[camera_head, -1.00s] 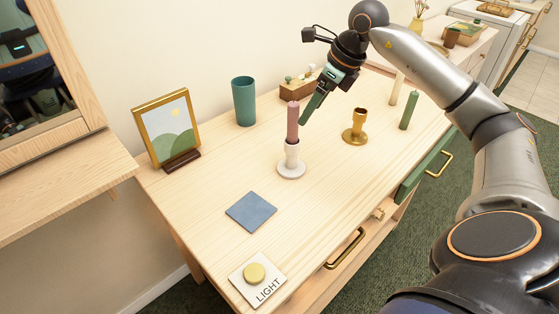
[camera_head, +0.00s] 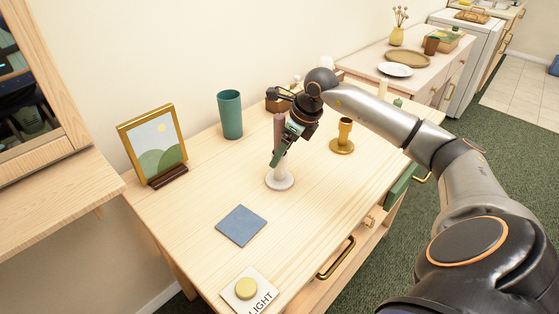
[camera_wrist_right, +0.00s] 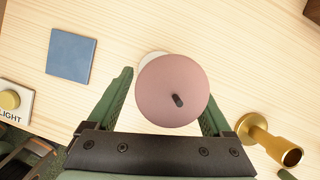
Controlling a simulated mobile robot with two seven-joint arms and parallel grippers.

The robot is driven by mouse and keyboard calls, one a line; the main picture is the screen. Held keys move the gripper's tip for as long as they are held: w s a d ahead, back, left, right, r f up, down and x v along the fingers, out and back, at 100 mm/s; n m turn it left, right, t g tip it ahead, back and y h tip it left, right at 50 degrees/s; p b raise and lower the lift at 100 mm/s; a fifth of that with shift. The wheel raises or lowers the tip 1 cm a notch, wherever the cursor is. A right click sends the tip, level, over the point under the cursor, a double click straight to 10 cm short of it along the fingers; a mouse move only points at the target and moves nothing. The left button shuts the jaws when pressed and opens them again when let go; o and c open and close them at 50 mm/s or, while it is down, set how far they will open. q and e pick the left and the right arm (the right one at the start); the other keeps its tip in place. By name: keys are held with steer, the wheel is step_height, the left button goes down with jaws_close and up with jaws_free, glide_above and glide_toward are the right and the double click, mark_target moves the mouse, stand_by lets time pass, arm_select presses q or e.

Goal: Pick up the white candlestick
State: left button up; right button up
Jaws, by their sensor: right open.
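The white candlestick (camera_head: 280,183) stands upright on the wooden table with a pink candle (camera_head: 279,128) in it. My right gripper (camera_head: 280,157) is low at the candlestick, pointing down, and hides its upper stem in the head view. In the right wrist view the green fingers are apart, one on each side of the pink candle (camera_wrist_right: 172,88) as seen from above. A sliver of the candlestick's white base (camera_wrist_right: 147,57) shows behind the candle. I cannot tell whether a finger touches it. My left gripper is not in view.
A brass candlestick (camera_head: 343,138) stands to the right, close to my right finger in the wrist view. A blue coaster (camera_head: 241,225), a light button (camera_head: 246,288), a picture frame (camera_head: 154,145) and a teal cup (camera_head: 230,115) are on the table. The front middle is clear.

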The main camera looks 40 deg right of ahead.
steer(key=shift+w+f, duration=0.2)
steer(key=shift+f, duration=0.3)
steer(key=shift+c, duration=0.3)
jaws_close()
